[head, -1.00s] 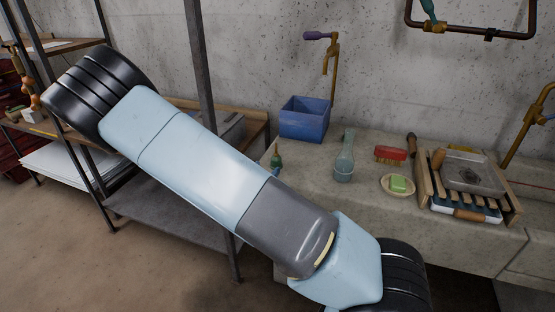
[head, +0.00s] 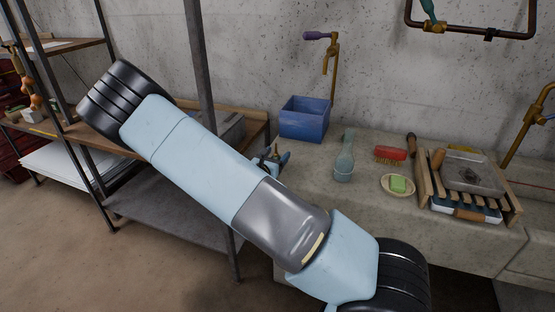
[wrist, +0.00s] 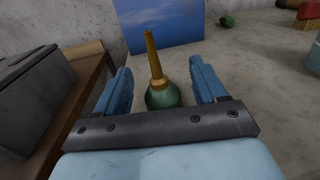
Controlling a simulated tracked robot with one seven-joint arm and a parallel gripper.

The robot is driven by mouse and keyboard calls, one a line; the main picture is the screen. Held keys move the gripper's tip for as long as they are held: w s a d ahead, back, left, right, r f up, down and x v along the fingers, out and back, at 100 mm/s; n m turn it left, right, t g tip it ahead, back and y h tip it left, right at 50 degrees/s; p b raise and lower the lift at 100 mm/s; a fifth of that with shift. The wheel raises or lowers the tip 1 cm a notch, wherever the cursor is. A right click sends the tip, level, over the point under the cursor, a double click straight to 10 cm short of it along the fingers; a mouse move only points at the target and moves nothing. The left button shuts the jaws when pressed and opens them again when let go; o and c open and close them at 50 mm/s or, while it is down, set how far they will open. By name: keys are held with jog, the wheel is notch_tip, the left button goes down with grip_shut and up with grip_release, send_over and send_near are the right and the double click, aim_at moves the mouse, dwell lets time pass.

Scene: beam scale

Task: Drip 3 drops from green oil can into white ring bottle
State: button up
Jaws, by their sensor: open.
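The green oil can (wrist: 163,98) stands upright on the concrete counter in the wrist view, with its brass spout pointing up. My gripper (wrist: 161,72) is open, and its two blue fingers appear on either side of the can without visibly gripping it. The can's lower part is hidden behind my gripper's dark bar. In the head view my gripper (head: 272,160) shows at the counter's left end, partly behind my arm, and hides most of the can. I cannot make out a white ring bottle in either view.
A blue box (head: 304,119) stands behind the gripper by the wall. Right of it are a grey-green long-necked object (head: 344,158), a red brush (head: 390,154), green soap on a dish (head: 398,184) and a wooden rack (head: 510,211). A metal shelf post (head: 200,60) rises at left.

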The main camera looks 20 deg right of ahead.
jog(key=c, duration=1.1)
